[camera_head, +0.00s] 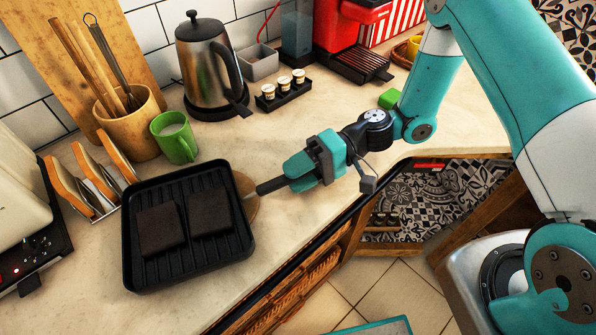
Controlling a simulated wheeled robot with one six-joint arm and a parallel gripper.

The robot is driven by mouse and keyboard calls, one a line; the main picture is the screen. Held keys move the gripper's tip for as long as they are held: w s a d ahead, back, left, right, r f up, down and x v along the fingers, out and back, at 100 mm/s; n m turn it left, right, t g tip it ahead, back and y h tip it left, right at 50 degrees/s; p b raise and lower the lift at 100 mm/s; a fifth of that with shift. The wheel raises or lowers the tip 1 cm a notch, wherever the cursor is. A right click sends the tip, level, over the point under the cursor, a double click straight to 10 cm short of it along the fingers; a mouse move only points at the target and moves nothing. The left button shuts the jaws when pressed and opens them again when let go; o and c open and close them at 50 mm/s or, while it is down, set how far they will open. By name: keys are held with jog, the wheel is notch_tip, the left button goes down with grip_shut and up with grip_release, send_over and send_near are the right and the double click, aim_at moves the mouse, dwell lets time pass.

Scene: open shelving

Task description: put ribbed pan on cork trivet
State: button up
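The ribbed pan (187,262) is black and square with raised ribs. Two dark brown slabs (209,213) lie in it. Its black handle (272,186) points right to my gripper (302,171). The teal fingers are closed around the handle's far end. The cork trivet (249,190) is a round tan disc at the pan's right edge, below the handle. The pan hides most of it. I cannot tell whether the pan touches the trivet or the counter, or is held slightly above.
A green mug (175,138), a toast rack (92,185) and a toaster (22,222) stand close behind and left of the pan. The counter's front edge (290,272) is near.

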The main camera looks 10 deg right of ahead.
jog(key=shift+r, duration=0.2)
jog(key=b+v, duration=0.2)
jog(key=v, duration=0.9)
jog(key=shift+d, duration=0.1)
jog(key=shift+w+d+r, duration=0.1)
jog(key=shift+d, duration=0.1)
jog(key=s+a+r+n+t+h, duration=0.3)
jog(key=s+r+t+h, duration=0.2)
jog(key=s+r+h, duration=0.6)
jog(key=s+r, duration=0.4)
jog(key=s, duration=0.1)
jog(key=shift+r+n, duration=0.3)
jog(key=shift+r, duration=0.05)
jog(key=shift+w, duration=0.1)
